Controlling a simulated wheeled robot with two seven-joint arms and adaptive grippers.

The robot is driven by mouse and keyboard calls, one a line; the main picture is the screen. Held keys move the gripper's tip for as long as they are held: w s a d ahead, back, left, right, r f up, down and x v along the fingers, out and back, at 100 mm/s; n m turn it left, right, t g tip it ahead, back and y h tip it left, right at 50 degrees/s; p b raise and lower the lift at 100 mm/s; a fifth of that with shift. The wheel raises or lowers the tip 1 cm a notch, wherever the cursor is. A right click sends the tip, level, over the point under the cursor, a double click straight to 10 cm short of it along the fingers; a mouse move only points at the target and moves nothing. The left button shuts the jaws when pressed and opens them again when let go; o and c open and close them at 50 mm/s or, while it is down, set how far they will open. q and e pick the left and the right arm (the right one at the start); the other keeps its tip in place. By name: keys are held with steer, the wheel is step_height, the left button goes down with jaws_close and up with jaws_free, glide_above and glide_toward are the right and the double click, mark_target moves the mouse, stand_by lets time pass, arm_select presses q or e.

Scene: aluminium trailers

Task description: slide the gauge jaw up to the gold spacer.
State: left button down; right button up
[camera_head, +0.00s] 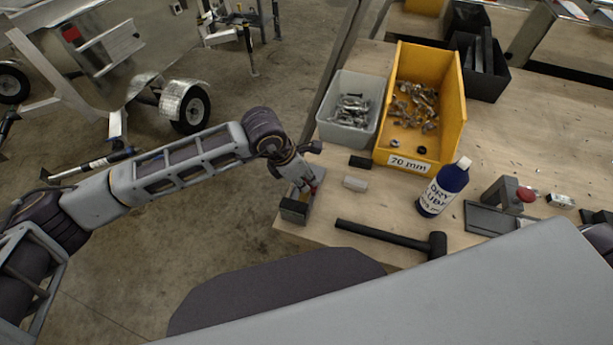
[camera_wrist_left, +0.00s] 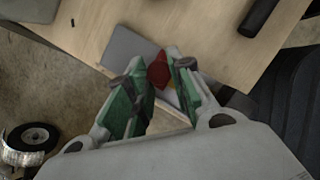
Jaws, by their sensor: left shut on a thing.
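My left gripper (camera_head: 314,181) is at the left front edge of the bench, over the gauge (camera_head: 293,210), which shows as a dark block and greyish base partly covered by the gripper. In the left wrist view, the green-padded fingers of my left gripper (camera_wrist_left: 157,80) are shut on a red knob (camera_wrist_left: 158,70), which appears to belong to the gauge jaw. A flat grey plate (camera_wrist_left: 127,48) lies beside it. A small yellow patch (camera_wrist_left: 172,83), possibly the gold spacer, shows by the right finger. The fingers hide any gap between jaw and spacer. My right gripper is not in view.
A black mallet (camera_head: 385,234), a dry lube bottle (camera_head: 442,190) and a small grey block (camera_head: 355,184) lie or stand right of the gauge. A yellow bin (camera_head: 451,125) and grey bin (camera_head: 337,130) stand behind. A red-knobbed fixture (camera_head: 507,193) is farther right.

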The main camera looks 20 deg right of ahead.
arm_select(q)
steer(key=shift+s+f, duration=0.15)
steer(key=shift+s, duration=0.25)
steer(key=c, duration=1.5)
jaws_free()
steer(key=shift+c, duration=0.2)
steer(key=shift+o, duration=1.1)
steer(key=shift+s+a, duration=0.1)
steer(key=shift+o, duration=0.4)
steer(key=shift+s+a, duration=0.1)
steer(key=shift+w+r, duration=0.2)
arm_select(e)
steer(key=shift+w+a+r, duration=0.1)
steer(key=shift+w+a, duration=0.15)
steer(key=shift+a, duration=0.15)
arm_select(q)
steer(key=shift+a+r, duration=0.1)
steer(key=shift+r, duration=0.3)
steer(key=v, duration=1.1)
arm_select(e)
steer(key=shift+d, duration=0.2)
arm_select(q)
steer(key=shift+s, duration=0.1)
